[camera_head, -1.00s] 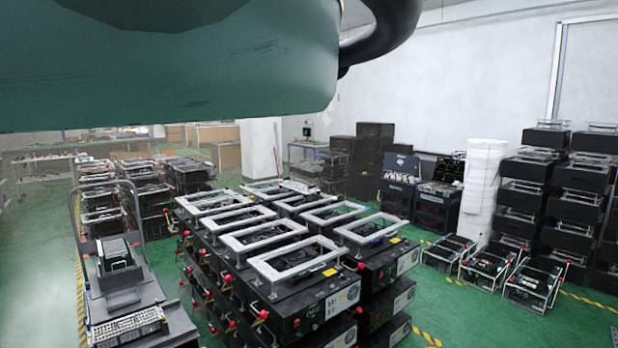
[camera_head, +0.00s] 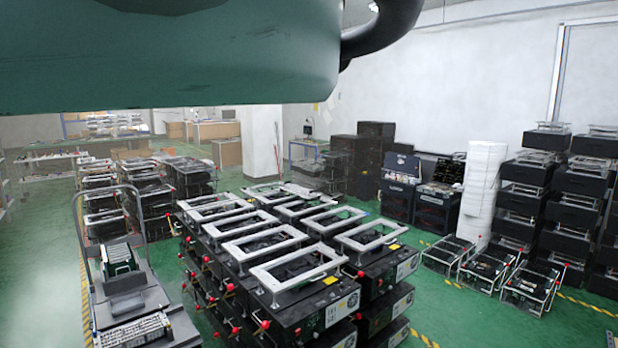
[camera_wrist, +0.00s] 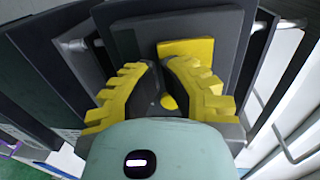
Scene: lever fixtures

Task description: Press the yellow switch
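In the wrist view a yellow square plate (camera_wrist: 203,47) is mounted on a dark grey panel (camera_wrist: 122,42), just beyond my gripper. It looks like the yellow switch; its lower part is partly hidden by a finger. My gripper (camera_wrist: 158,68) has two yellow ridged fingers whose tips lean towards each other with a narrow gap, and nothing is held. A small round yellow spot (camera_wrist: 168,102) shows between the fingers; I cannot tell whether it belongs to the fixture or the gripper. Whether the tips touch the panel is unclear. The head view shows neither switch nor gripper.
Metal bars (camera_wrist: 75,45) and dark panels flank the fixture in the wrist view. The head view shows stacked black units with white frames (camera_head: 265,235), a trolley (camera_head: 130,290) at left and black stacks (camera_head: 560,200) at right, with green floor between.

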